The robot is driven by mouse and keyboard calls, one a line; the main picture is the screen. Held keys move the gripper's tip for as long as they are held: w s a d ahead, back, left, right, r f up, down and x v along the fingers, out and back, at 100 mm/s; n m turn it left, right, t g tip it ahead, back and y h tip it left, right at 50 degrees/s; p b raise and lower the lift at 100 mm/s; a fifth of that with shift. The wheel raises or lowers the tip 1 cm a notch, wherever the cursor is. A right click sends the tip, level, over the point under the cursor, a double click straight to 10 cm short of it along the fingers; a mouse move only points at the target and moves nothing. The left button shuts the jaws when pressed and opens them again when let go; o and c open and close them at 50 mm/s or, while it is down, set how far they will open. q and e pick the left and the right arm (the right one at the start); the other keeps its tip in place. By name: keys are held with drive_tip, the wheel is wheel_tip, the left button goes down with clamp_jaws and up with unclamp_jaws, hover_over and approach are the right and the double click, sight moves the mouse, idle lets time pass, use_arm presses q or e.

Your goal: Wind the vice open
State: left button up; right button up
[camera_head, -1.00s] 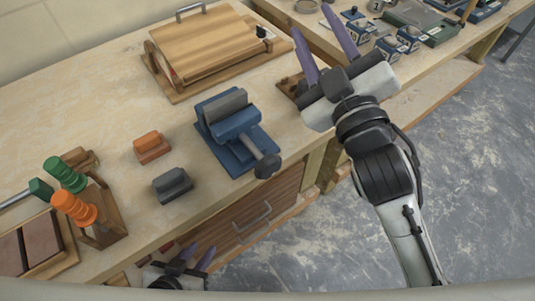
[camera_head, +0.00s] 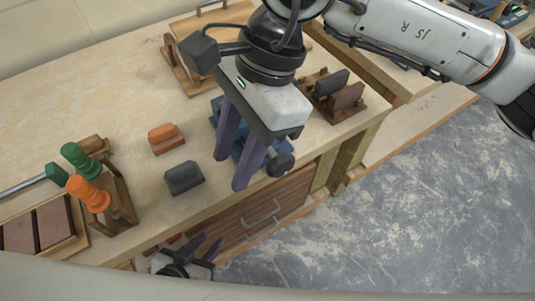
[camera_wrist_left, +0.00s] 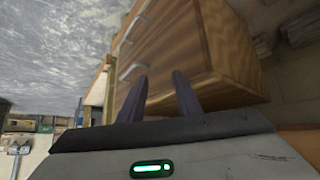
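The blue vice (camera_head: 216,112) stands at the front edge of the workbench in the head view, mostly hidden behind my right gripper. The dark knob (camera_head: 280,165) of its handle shows just right of the fingers. My right gripper (camera_head: 235,168) points down over the vice with its two purple fingers apart and nothing seen between them. Whether it touches the vice I cannot tell. My left gripper (camera_head: 205,248) is low in front of the bench, its fingers apart and empty. In the left wrist view its fingers (camera_wrist_left: 160,95) point at the wooden drawer front.
A grey block (camera_head: 184,178) and an orange block (camera_head: 165,138) lie left of the vice. A wooden rack (camera_head: 120,205) holds green- and orange-handled tools. A wooden holder with dark plates (camera_head: 335,95) stands right of the vice. Drawers (camera_head: 262,212) are below the benchtop.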

sight(280, 158)
drive_tip(key=w+d+t+h, duration=0.1)
drive_tip(key=w+d, duration=0.1)
drive_tip(key=d, duration=0.1)
drive_tip(key=w+d+t+h, duration=0.1)
drive_tip(key=w+d+h, duration=0.1)
drive_tip(key=w+d, duration=0.1)
drive_tip(key=shift+w+d+r, duration=0.15)
drive_tip(key=shift+w+d, duration=0.05)
drive_tip(key=shift+w, duration=0.05)
drive_tip(key=shift+w+d+f, duration=0.1)
drive_tip(key=shift+d+f, duration=0.1)
wheel_tip(280, 158, down, 10)
drive_tip(key=shift+a+r+p, duration=0.1)
drive_tip(key=shift+r+p, duration=0.05)
drive_tip(key=shift+p, duration=0.55)
clamp_jaws()
